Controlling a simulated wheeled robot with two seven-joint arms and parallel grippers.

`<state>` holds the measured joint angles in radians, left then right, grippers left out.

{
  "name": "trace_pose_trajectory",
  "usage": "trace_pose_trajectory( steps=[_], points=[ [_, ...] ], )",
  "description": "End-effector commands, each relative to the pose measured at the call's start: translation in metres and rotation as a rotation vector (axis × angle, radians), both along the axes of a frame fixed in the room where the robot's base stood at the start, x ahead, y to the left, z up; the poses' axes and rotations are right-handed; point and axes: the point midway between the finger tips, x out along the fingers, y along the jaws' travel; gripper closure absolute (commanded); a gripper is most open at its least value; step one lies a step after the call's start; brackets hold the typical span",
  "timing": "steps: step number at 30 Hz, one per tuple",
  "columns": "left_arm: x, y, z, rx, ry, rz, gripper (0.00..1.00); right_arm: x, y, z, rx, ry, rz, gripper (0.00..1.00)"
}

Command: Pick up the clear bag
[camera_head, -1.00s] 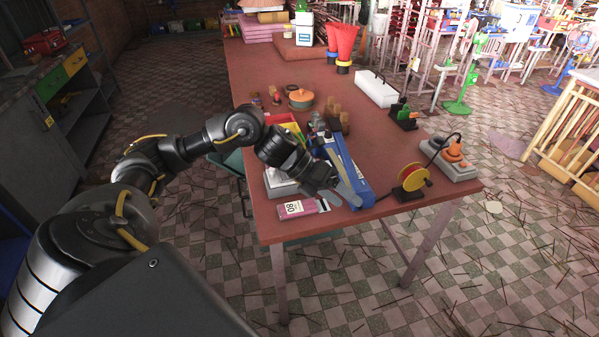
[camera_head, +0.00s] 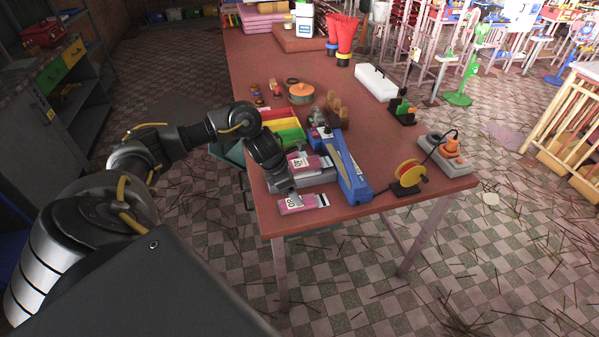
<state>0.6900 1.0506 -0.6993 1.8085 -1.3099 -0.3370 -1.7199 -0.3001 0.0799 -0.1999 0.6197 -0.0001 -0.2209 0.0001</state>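A small clear bag with pink contents and a white label (camera_head: 318,201) lies flat at the table's near left edge. A similar pink bag with a white label (camera_head: 320,163) lies on a grey box-like device (camera_head: 318,180) just behind it. My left gripper (camera_head: 291,192) points down beside the two bags, over the near left part of the table. Its fingers are small and dark here, and I cannot tell whether they are open or touch a bag. My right gripper is out of view.
A long blue sealer-like tool (camera_head: 349,170) lies right of the bags. Red, yellow and green trays (camera_head: 286,129) stand behind.

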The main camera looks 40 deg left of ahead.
Motion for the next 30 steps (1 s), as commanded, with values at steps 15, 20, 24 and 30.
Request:
trace_pose_trajectory(
  steps=[15, 20, 24, 30],
  points=[
    [0.008, -0.008, -0.044, -0.003, 0.002, 0.003, 0.27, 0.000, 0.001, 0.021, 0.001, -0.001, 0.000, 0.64],
    [0.011, -0.010, -0.054, 0.000, 0.000, 0.002, 0.27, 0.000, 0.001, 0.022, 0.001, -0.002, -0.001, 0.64],
    [0.011, -0.010, -0.054, 0.000, -0.001, 0.001, 0.27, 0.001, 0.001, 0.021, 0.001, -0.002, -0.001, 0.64],
    [0.011, -0.010, -0.054, 0.000, -0.001, 0.001, 0.47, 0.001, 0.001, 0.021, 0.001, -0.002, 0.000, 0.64]
  ],
)
